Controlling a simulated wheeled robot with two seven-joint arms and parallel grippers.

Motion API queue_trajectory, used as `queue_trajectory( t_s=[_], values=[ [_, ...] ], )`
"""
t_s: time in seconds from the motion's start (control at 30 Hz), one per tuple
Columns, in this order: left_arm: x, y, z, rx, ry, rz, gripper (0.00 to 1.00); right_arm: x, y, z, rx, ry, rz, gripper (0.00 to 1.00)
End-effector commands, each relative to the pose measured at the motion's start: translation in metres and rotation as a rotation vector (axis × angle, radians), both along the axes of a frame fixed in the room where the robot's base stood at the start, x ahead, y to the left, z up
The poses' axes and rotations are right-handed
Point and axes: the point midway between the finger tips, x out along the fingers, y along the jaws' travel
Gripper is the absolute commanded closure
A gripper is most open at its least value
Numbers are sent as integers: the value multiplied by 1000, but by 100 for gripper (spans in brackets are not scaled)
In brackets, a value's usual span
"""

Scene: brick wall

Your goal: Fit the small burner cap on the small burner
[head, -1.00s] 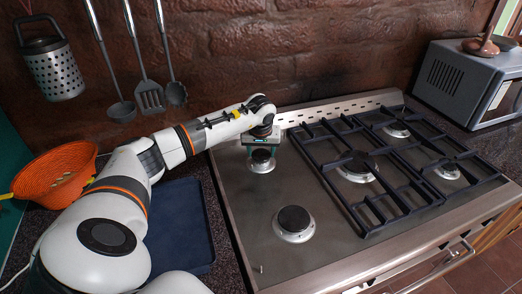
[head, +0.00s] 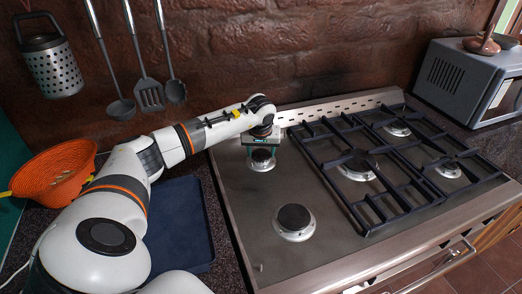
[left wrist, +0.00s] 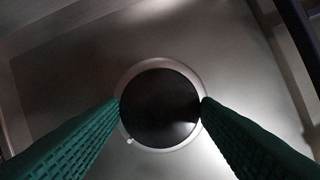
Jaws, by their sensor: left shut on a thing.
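The small burner cap (head: 262,155) is a dark round disc at the back left of the hob, over the small burner (head: 261,166), whose pale metal ring shows below it. My left gripper (head: 262,150) points down there, with its fingers on either side of the cap. In the left wrist view the cap (left wrist: 160,107) lies between the two green fingertips, which touch its rim. The pale burner ring (left wrist: 130,140) shows around the cap, fairly even on all sides. I cannot tell whether the cap rests on the burner or is just above it. My right gripper is out of view.
A larger burner with a dark cap (head: 294,218) stands at the front left of the steel hob (head: 260,255). Black grates (head: 365,195) cover the middle and right burners. A blue tray (head: 185,215) and an orange basket (head: 55,172) lie left of the hob.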

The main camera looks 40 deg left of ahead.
Motion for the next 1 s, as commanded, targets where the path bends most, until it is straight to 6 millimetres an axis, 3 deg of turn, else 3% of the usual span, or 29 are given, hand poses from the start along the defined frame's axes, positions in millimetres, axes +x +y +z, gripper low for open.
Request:
queue_trajectory(
  t_s=[0.27, 0.3, 0.43, 0.77, 1.0],
  values=[
    [0, 0, -4, 0, -1, 1, 65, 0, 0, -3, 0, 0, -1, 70],
    [0, 0, -3, 0, -1, 1, 38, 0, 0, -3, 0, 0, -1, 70],
    [0, 0, -3, 0, -1, 1, 18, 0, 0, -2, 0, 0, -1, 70],
    [0, 0, 0, 0, -1, 0, 18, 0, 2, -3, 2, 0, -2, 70],
    [-8, -7, 35, 2, -6, -1, 18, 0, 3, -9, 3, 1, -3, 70]
  ],
)
